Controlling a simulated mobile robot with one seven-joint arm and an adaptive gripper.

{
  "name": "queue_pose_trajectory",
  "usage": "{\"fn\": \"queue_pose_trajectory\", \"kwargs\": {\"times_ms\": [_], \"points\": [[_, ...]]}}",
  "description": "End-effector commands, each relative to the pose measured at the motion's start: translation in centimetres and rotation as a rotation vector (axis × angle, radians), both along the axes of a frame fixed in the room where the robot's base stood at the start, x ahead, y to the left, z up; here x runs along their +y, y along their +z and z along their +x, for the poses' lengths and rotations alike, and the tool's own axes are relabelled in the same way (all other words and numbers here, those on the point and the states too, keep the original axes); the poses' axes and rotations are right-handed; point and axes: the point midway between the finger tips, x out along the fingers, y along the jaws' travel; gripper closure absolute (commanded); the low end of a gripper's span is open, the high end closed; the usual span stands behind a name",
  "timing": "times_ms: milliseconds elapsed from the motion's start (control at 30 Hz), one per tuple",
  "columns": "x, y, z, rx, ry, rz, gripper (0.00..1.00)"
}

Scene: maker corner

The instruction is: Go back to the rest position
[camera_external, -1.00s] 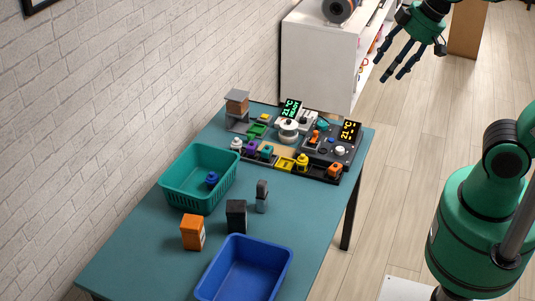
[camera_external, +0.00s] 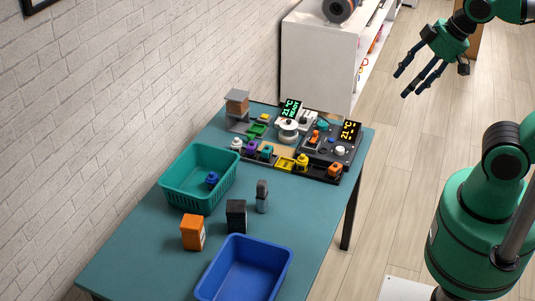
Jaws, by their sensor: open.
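My gripper (camera_external: 416,83) is at the upper right of the external view, high and to the right of the table. Its dark fingers are spread open and point down to the left. Nothing is between them. The gripper is clear of the table (camera_external: 130,252) and touches nothing.
On the table stand a green basket (camera_external: 171,190) with a blue item (camera_external: 212,178) in it, a blue bin (camera_external: 284,275), an orange box (camera_external: 192,232), a black box (camera_external: 236,216) and a grey item (camera_external: 262,197). A device board (camera_external: 318,175) lies at the far end. A white shelf (camera_external: 318,65) stands behind.

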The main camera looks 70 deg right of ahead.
Motion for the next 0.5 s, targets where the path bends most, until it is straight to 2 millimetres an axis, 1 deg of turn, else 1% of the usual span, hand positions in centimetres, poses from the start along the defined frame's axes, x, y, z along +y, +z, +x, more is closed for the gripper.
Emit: {"fn": "queue_pose_trajectory", "kwargs": {"times_ms": [33, 300, 400, 500], "points": [[0.0, -0.9, 0.0, 0.0, 0.0, 0.0, 0.47], [0.0, -4.8, 0.0, 0.001, 0.0, 0.0, 0.47], [0.0, -6.0, 0.0, 0.0, 0.0, 0.0, 0.47], [0.0, -6.7, 0.0, 0.0, 0.0, 0.0, 0.47]]}}
